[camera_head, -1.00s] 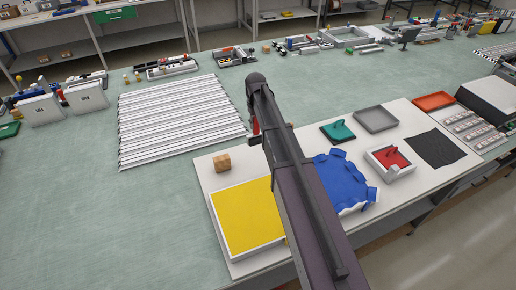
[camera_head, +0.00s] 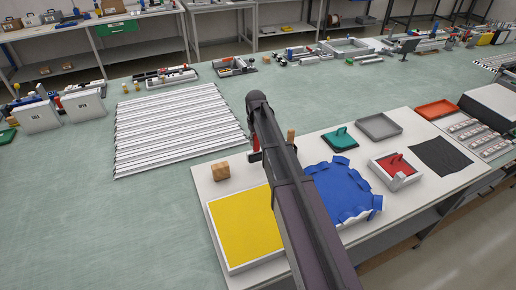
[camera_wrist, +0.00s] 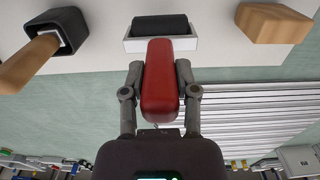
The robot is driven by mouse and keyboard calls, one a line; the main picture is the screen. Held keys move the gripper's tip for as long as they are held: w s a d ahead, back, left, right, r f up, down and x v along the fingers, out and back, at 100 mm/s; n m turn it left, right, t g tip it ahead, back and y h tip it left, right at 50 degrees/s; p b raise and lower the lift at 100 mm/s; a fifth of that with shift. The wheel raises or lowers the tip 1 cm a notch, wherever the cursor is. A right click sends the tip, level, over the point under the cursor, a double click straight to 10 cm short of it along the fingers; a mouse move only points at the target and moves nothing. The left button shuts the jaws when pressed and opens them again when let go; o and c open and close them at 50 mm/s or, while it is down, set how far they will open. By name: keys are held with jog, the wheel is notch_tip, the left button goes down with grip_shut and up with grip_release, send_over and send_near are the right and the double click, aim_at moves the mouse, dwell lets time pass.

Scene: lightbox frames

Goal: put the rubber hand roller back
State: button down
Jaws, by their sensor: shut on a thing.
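In the wrist view the rubber hand roller shows a red handle (camera_wrist: 160,100) and a black roller (camera_wrist: 160,25). My gripper (camera_wrist: 160,76) is shut on the red handle, one finger on each side. A white piece (camera_wrist: 160,44) lies along the black roller; I cannot tell if it is the roller's frame or a holder. In the head view a bit of the red handle (camera_head: 253,143) shows left of my arm, over the white board's back edge. My arm hides most of my gripper there. I cannot tell if the roller touches the board.
A wooden block (camera_head: 220,171) and a yellow tray (camera_head: 209,220) are left of my arm. A wooden handle (camera_head: 291,136) stands right of it; the wrist view shows it in a black square holder (camera_wrist: 63,21).

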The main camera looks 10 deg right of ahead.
aim_at(256, 147)
jog(key=shift+f, duration=0.1)
jog(key=shift+f+b, duration=1.8)
jog(key=shift+b, duration=0.1)
jog(key=shift+f, duration=0.15)
jog(key=shift+c, duration=1.8)
grip_release()
jog(key=shift+r, duration=0.2)
notch_tip(256, 147, up, 12)
jog(key=p, duration=1.2)
